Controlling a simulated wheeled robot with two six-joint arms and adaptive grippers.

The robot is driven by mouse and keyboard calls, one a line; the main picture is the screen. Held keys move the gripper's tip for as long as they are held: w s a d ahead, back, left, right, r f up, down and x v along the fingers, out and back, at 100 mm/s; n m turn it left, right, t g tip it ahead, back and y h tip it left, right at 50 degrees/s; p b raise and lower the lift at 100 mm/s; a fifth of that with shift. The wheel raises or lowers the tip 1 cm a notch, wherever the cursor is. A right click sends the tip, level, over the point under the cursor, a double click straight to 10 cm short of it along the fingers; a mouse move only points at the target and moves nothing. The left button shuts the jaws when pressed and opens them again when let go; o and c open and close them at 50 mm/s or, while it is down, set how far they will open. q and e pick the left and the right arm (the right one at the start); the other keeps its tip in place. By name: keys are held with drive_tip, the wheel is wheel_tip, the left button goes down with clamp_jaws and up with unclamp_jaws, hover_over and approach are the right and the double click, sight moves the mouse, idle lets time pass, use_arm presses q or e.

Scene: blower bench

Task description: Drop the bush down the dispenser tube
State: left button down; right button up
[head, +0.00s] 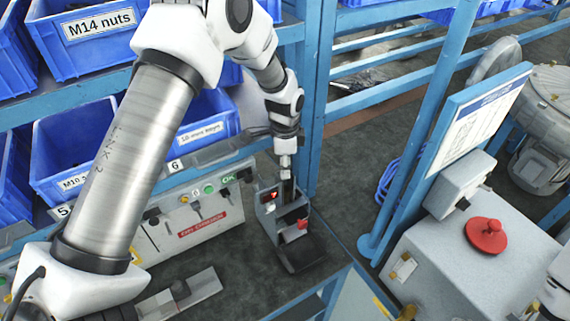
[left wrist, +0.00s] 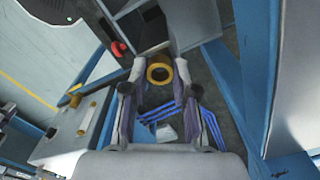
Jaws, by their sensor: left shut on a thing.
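My left gripper (head: 287,182) points down at the back of the grey dispenser (head: 268,222) on the bench corner. In the left wrist view its two fingers (left wrist: 160,84) are shut on a yellow-brown ring-shaped bush (left wrist: 149,73), with its hole facing the camera. The bush cannot be made out in the head view. The dispenser has a small lit red display, a red part in front and a dark tray at its foot. I cannot clearly make out the tube mouth or whether the bush touches it. My right gripper is not in view.
Blue bins (head: 88,38) fill the shelves at left. A grey panel with a red label (head: 203,224) stands left of the dispenser. A blue post (head: 318,90) rises close behind. A grey cabinet with a red knob (head: 486,235) stands at right, beyond a floor gap.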

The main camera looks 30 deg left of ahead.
use_arm(q)
drive_tip(key=c, duration=0.8)
unclamp_jaws()
wheel_tip(320, 180, up, 12)
idle(0.4)
